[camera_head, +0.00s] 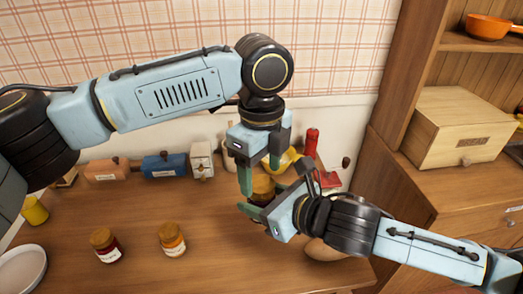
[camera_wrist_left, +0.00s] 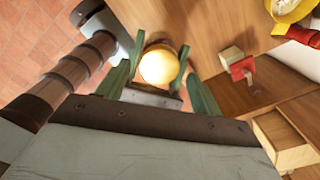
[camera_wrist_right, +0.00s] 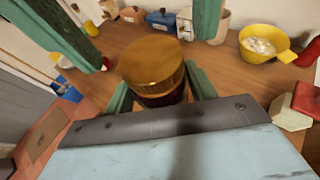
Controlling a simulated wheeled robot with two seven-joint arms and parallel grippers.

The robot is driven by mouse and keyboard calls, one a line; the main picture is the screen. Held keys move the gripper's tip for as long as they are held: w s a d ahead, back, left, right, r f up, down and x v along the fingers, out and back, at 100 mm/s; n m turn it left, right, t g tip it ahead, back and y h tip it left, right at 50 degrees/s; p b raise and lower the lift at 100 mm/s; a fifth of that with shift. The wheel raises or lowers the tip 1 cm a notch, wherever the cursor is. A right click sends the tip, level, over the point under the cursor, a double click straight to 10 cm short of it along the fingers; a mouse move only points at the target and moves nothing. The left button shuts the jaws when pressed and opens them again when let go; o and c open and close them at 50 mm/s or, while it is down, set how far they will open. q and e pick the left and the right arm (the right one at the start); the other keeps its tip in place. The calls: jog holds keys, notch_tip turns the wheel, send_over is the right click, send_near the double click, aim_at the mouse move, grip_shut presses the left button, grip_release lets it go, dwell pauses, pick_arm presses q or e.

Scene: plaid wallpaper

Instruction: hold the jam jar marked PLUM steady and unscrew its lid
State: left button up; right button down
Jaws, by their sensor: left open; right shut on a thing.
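My right gripper (camera_head: 262,205) is shut on the jar's body from the right, below the lid. My left gripper (camera_head: 260,176) points down from above, open, its fingers on either side of the lid. In the right wrist view those fingers hang apart from the lid. Much of the jar is hidden in the head view.
Two more lidded jars, one dark (camera_head: 105,246) and one orange (camera_head: 172,240), stand on the left of the table. Boxes (camera_head: 163,166), a yellow bowl (camera_wrist_right: 264,42) and a red bottle (camera_head: 311,142) line the back. A plate (camera_head: 22,268) lies at the left edge. The front middle is clear.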

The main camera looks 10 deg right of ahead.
pick_arm(q)
jog(key=shift+f, duration=0.95)
jog(key=c, duration=1)
jog(key=n, duration=1)
jog(key=o, duration=1.1)
jog(key=shift+c, duration=0.2)
jog(key=shift+r, duration=0.1)
